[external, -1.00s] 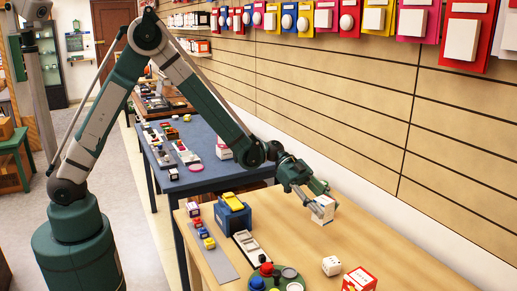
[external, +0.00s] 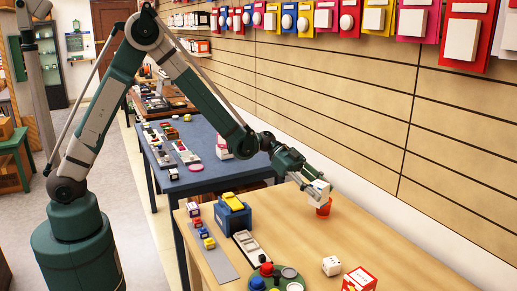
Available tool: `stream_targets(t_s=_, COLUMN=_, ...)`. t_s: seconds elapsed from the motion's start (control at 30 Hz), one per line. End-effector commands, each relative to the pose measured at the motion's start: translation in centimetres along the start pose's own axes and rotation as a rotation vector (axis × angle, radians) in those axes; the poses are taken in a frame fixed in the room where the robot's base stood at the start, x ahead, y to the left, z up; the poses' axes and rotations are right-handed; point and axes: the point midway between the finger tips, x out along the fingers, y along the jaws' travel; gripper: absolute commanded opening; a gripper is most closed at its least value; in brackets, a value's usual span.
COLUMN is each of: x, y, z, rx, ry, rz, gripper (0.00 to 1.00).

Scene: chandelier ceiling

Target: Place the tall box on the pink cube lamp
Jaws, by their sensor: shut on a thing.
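My gripper (external: 314,188) is over the back right part of the wooden table, fingers pointing down to the right. It is shut on a small white box (external: 319,191), likely the tall box; the fingers partly hide it. A small red-orange piece (external: 324,210) shows directly under the white box; I cannot tell whether it is a separate thing or whether they touch.
The slatted wall is at right.

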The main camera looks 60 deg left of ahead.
Motion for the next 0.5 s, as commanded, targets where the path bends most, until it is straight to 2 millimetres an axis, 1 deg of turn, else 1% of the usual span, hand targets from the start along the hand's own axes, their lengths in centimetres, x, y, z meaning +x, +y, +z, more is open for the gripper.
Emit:
stream_targets(t_s=0.03, x=-1.5, y=-1.1, z=0.2, rx=-0.012, ry=-0.001, rz=-0.025, gripper=0.2)
stream_targets(t_s=0.17, x=-5.1, y=-3.9, z=0.8, rx=-0.04, ry=-0.003, rz=-0.09, gripper=0.2)
stream_targets(t_s=0.2, x=-6.2, y=-4.7, z=1.0, rx=-0.048, ry=-0.003, rz=-0.11, gripper=0.2)
stream_targets(t_s=0.27, x=-7.9, y=-5.9, z=1.4, rx=-0.061, ry=-0.004, rz=-0.139, gripper=0.2)
stream_targets(t_s=0.5, x=-15.0, y=-10.1, z=2.8, rx=-0.113, ry=-0.008, rz=-0.258, gripper=0.2)
